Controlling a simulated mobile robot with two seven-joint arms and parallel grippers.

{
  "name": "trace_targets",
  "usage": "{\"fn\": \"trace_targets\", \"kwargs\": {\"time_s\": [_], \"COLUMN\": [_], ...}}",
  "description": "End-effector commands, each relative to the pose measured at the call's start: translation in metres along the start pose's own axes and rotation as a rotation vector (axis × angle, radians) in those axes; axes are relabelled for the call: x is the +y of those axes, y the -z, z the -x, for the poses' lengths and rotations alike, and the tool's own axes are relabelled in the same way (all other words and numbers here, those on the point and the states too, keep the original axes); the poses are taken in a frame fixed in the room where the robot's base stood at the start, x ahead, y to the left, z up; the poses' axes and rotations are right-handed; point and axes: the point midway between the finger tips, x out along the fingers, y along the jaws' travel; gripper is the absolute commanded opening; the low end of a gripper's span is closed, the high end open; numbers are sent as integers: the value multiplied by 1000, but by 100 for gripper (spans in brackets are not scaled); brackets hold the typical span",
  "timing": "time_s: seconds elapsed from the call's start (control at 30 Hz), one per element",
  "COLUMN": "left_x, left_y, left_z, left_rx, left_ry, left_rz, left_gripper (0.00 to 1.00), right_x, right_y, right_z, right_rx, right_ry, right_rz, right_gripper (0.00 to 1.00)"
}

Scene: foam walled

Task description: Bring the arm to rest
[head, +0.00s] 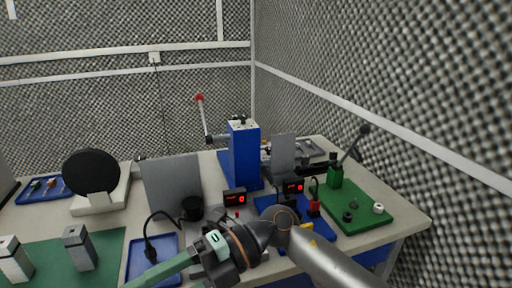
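One of my arms crosses the lower middle of the head view. Its grey link rises from the bottom right to a rounded joint, and a darker section continues left. My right gripper (180,272) appears to be the teal-green end of this arm, reaching down left over the table's front towards the bottom edge. Its tips are not clear, so I cannot tell whether it is open or shut, and I see nothing clearly held. My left gripper is not in view.
A blue press (244,158) with a red-knobbed lever stands at the middle back. A green board (362,214) with a lever is at right. A blue tray (137,262) holding a dark corded tool lies near the arm. A black disc (91,173) stands at left. Foam walls enclose the table.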

Motion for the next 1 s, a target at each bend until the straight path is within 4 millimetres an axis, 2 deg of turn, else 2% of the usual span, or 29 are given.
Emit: {"fn": "trace_targets", "kwargs": {"time_s": [0.03,0.1,0.23,0.33,0.43,0.57,0.67,0.8,0.9,1.0], "left_x": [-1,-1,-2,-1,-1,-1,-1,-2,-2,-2], "left_y": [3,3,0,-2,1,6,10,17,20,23], "left_z": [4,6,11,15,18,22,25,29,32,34], "left_rx": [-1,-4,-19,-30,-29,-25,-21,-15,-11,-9], "left_ry": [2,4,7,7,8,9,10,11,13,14], "left_rz": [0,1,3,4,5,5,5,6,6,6], "left_gripper": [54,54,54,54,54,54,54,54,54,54], "right_x": [13,27,38,28,0,-63,-127,-226,-291,-341], "right_y": [-1,-6,-24,-40,-54,-62,-54,-20,19,60], "right_z": [2,12,47,84,123,170,197,218,218,212], "right_rx": [-24,-77,-218,-358,-522,-758,-950,-1214,-1378,-1502], "right_ry": [-147,-336,-660,-878,-1064,-1254,-1355,-1422,-1421,-1394], "right_rz": [-33,-77,-186,-297,-431,-640,-825,-1114,-1322,-1507], "right_gripper": [62,62,62,62,62,62,62,62,62,62]}}
